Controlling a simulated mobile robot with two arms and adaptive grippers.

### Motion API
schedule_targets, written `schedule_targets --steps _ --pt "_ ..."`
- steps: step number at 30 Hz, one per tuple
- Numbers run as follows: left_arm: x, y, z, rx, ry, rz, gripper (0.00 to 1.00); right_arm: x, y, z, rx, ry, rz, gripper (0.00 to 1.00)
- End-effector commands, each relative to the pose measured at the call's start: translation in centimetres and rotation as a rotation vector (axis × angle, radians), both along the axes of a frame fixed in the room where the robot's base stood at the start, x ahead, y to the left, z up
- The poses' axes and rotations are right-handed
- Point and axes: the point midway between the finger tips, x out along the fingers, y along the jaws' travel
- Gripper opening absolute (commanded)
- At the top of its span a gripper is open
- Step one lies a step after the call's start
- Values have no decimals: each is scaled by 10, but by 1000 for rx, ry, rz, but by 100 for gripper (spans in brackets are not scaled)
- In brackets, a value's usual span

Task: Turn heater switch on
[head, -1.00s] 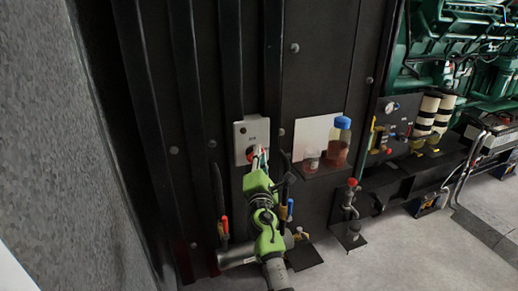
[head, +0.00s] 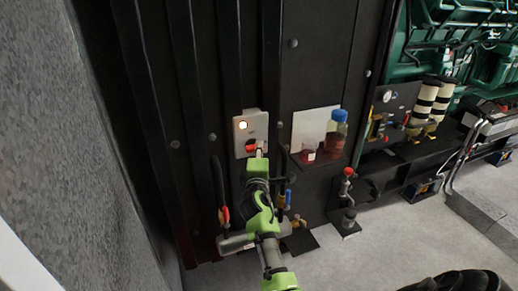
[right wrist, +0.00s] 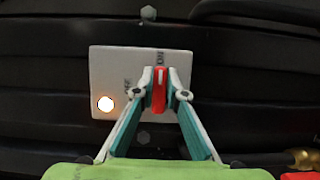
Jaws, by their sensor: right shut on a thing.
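The heater switch box (head: 241,128) is a light grey plate on the black ribbed wall, left of centre in the head view. A lamp (head: 243,125) on it glows orange-white, and it also glows in the right wrist view (right wrist: 105,103). The red switch handle (right wrist: 160,88) sits between the fingertips of my right gripper (right wrist: 160,92), which is shut on it. In the head view my right gripper (head: 257,155) reaches up to the box from below and covers part of it. My left gripper is not in view.
Hoses and a red-handled valve (head: 224,215) lie below the box. To the right, a shelf carries a blue-capped bottle (head: 337,131) and a small jar (head: 308,157). A green engine (head: 470,50) stands far right.

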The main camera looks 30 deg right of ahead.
Motion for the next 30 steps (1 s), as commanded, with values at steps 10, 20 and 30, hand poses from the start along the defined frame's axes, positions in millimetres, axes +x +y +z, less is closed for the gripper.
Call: schedule_targets --steps 10,20,30 --pt "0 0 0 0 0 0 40 -1 0 -3 11 1 -2 0" --pt "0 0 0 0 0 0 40 0 0 -2 8 -1 -1 29" --pt "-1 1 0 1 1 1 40 0 -1 21 5 -6 -2 29"
